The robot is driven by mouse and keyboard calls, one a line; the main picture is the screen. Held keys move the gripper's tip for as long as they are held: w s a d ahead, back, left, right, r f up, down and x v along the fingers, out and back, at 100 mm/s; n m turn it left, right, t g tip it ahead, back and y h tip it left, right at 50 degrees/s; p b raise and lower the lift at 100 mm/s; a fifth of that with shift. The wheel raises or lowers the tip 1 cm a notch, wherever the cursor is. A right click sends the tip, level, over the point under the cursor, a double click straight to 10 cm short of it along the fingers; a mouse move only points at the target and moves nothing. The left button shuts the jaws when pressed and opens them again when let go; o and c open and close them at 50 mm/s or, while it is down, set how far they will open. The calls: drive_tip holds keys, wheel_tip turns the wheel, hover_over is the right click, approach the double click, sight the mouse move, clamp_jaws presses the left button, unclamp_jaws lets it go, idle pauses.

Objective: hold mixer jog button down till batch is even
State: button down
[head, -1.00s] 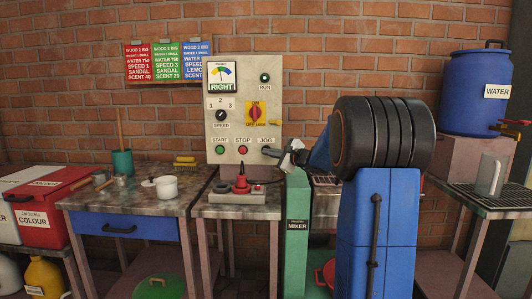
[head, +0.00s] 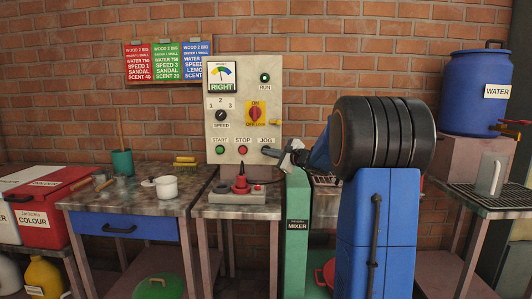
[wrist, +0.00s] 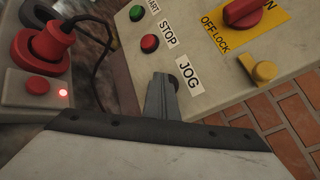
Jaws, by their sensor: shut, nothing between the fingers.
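The pale control panel (head: 237,178) stands at the back of the small middle bench. Its JOG label (head: 266,140) shows above my gripper (head: 272,152), which is shut and empty with its tips at the jog button. In the wrist view my gripper (wrist: 161,92) points at the panel beside the JOG label (wrist: 189,73). A dark bit of the jog button (wrist: 173,81) shows at the tips; whether it is pressed in cannot be told. The gauge (head: 222,76) reads RIGHT. The green mixer (head: 297,235) stands right of the panel; its batch is hidden.
The panel also holds the START (head: 220,150) and STOP (head: 243,150) buttons, a speed knob (head: 221,115) and a red switch (head: 255,113). A red plug (head: 241,184) and cable sit below. A white pot (head: 166,187) stands on the left bench.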

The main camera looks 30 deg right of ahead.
drive_tip(key=shift+s, duration=0.1)
drive_tip(key=shift+s+a, duration=0.5)
drive_tip(key=shift+s, duration=0.15)
idle(0.3)
drive_tip(key=shift+s+a, duration=0.7)
drive_tip(key=shift+s, duration=0.35)
drive_tip(key=shift+s+a, duration=0.7)
drive_tip(key=shift+s, duration=0.35)
drive_tip(key=shift+a, duration=0.1)
